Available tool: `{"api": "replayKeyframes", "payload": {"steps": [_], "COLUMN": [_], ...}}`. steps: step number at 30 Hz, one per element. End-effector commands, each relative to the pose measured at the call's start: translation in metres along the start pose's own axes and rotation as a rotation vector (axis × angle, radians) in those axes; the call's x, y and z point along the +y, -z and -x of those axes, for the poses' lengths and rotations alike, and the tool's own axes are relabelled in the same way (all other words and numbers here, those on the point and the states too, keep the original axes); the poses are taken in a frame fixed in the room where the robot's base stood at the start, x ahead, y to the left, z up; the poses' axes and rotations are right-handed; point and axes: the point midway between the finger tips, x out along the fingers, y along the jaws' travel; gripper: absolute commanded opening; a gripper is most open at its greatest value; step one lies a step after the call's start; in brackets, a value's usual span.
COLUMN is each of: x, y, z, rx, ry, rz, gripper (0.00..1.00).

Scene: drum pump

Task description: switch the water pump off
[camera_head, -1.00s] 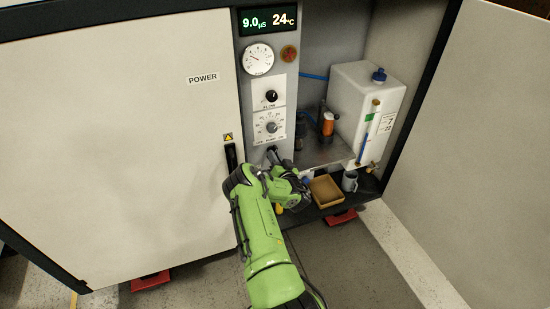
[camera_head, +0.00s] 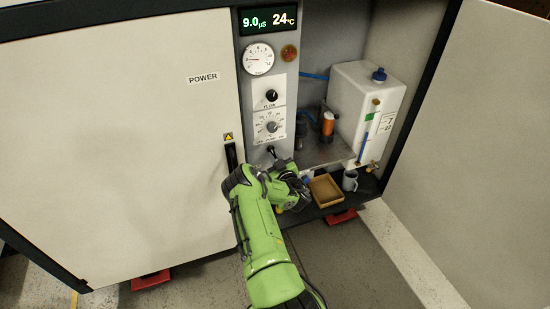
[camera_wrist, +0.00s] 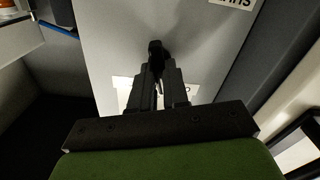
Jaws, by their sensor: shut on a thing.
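The water pump's black switch lever (camera_head: 271,150) sticks out of the grey control column, below the flow knob and dial. In the wrist view the black lever (camera_wrist: 155,48) stands at the fingertips of my gripper (camera_wrist: 160,78). My gripper is shut on the lever, and the fingers partly hide it and the label behind. In the head view my gripper (camera_head: 281,163) is at the column's lower part, largely hidden by my green wrist. A round gauge (camera_head: 258,59) has its needle toward the left. A reddish round lamp (camera_head: 289,53) sits beside it.
A white tank (camera_head: 365,105) and an orange-topped part (camera_head: 328,124) stand right of the column. A tan tray (camera_head: 325,190) and a grey mug (camera_head: 350,181) sit below. A closed white door (camera_head: 110,150) is left; an open door (camera_head: 480,150) is right.

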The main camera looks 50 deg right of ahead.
Motion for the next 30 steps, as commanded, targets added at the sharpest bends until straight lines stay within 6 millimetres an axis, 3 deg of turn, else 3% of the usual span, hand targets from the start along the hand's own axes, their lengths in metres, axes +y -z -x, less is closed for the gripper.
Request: {"api": "replayKeyframes", "payload": {"steps": [12,29,30], "x": [-0.0004,-0.0004,-0.0004], "y": [-0.0018,-0.0020,-0.0020], "z": [0.0008,0.0010,0.0010], "rx": [-0.004,-0.005,-0.005], "ry": [0.000,0.000,0.000], "rz": [0.195,0.228,0.228], "gripper": [0.00,0.00,0.18]}}
